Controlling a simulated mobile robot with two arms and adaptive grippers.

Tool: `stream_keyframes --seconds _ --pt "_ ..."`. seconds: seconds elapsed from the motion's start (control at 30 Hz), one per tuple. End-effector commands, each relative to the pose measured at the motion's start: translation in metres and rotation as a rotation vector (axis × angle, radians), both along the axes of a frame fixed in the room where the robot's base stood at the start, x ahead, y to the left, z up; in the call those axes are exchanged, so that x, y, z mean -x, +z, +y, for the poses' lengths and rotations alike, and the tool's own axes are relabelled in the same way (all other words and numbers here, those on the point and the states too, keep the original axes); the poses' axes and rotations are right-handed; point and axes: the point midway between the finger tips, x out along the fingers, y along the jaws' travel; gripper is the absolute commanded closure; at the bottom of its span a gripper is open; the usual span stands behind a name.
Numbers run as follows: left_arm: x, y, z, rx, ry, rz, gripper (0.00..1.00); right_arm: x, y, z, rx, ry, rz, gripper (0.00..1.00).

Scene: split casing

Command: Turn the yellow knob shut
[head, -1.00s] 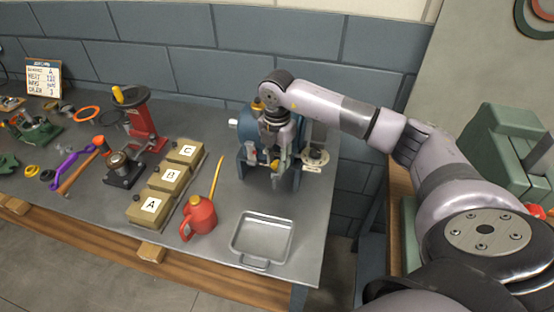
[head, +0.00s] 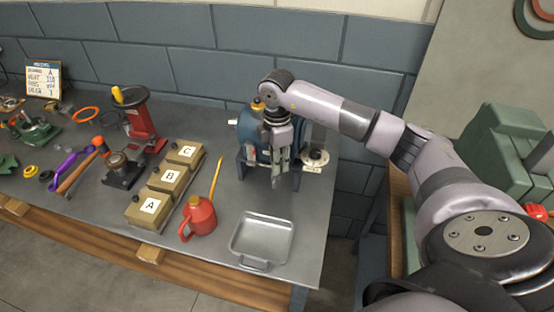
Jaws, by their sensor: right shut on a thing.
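The blue casing (head: 250,138) stands on a dark stand at the right end of the bench. My right gripper (head: 280,166) points down in front of its front face. Its fingers are closed at the spot where the yellow knob showed, and they now hide the knob, so its turn position cannot be seen. A small amber cap (head: 257,104) sits on top of the casing. My left gripper is not in view.
A grey metal tray (head: 235,236) lies in front of the casing. A red oil can (head: 202,217) with a long yellow spout stands left of it. Boxes A, B and C (head: 186,152) stand further left. A round fitting (head: 316,157) sits right of the casing.

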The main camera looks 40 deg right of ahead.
Motion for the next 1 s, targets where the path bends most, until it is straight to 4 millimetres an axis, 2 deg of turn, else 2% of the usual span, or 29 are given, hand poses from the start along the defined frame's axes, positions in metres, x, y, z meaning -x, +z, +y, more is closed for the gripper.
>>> stream_keyframes --seconds 0.37,0.4,0.67,1.0 --pt "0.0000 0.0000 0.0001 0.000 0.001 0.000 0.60 -0.0006 0.0007 -0.0003 0.000 -0.004 -0.002 1.00" --pt "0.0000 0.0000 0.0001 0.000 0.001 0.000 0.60 -0.0006 0.0007 -0.0003 0.001 -0.004 -0.003 0.72" --pt "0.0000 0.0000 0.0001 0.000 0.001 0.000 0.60 -0.0006 0.0005 -0.0003 0.000 -0.004 -0.002 0.54" --pt "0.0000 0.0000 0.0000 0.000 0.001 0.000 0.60 -0.0014 0.0012 -0.0010 0.001 -0.005 -0.006 0.54"
